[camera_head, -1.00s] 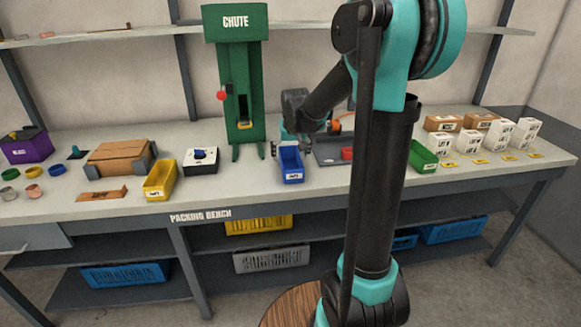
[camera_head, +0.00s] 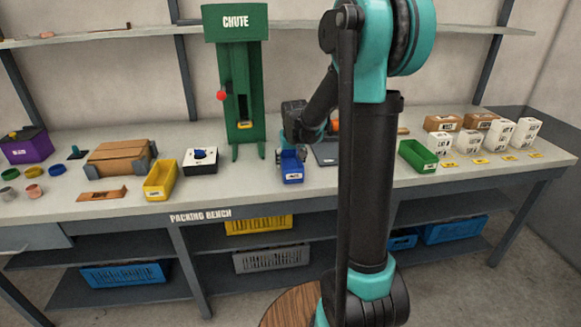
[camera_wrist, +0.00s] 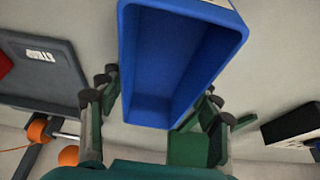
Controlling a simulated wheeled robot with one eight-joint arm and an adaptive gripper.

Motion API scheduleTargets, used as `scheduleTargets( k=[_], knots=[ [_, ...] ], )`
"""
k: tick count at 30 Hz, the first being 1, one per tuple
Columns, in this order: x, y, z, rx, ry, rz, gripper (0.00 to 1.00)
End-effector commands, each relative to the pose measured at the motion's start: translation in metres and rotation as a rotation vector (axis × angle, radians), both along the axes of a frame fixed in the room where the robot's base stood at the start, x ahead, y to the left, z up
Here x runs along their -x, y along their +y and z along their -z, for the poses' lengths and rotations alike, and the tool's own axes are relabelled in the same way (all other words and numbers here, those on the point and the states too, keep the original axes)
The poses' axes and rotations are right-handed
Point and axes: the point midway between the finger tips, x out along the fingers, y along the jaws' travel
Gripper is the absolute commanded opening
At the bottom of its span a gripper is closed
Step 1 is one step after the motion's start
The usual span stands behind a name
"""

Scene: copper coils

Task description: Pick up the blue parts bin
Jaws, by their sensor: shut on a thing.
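The blue parts bin (camera_head: 292,173) is on the packing bench in front of the green chute, to its right. It looks empty in the wrist view (camera_wrist: 182,60), where it fills the middle. My gripper (camera_head: 289,155) is at the bin's far end, partly hidden by my arm's wrist in the head view. In the wrist view my gripper's fingers (camera_wrist: 157,112) stand on both sides of the bin's near end, shut on it. Whether the bin touches the bench is hard to tell.
A grey tray (camera_head: 326,154) lies just right of the bin. A black-and-white box (camera_head: 201,161) and a yellow bin (camera_head: 160,181) stand to the left. A green bin (camera_head: 417,157) and white boxes (camera_head: 502,133) stand to the right. The bench front is clear.

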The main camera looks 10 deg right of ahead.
Motion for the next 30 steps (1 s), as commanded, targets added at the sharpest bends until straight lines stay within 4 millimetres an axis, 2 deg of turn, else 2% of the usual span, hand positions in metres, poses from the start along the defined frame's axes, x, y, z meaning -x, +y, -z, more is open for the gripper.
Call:
scheduleTargets(
  k=[2, 11, 17, 20, 23, 30],
  knots=[
    [0.000, 0.000, 0.000, 0.000, 0.000, 0.000, 0.33],
    [0.000, 0.000, -0.002, 0.000, 0.000, 0.000, 0.33],
    [0.000, 0.000, -0.015, 0.000, 0.000, 0.000, 0.33],
    [0.001, 0.000, -0.030, 0.000, 0.000, 0.000, 0.33],
    [0.001, 0.000, -0.053, 0.000, 0.000, 0.000, 0.33],
    [0.001, 0.000, -0.120, 0.000, 0.000, 0.000, 0.33]
  ],
)
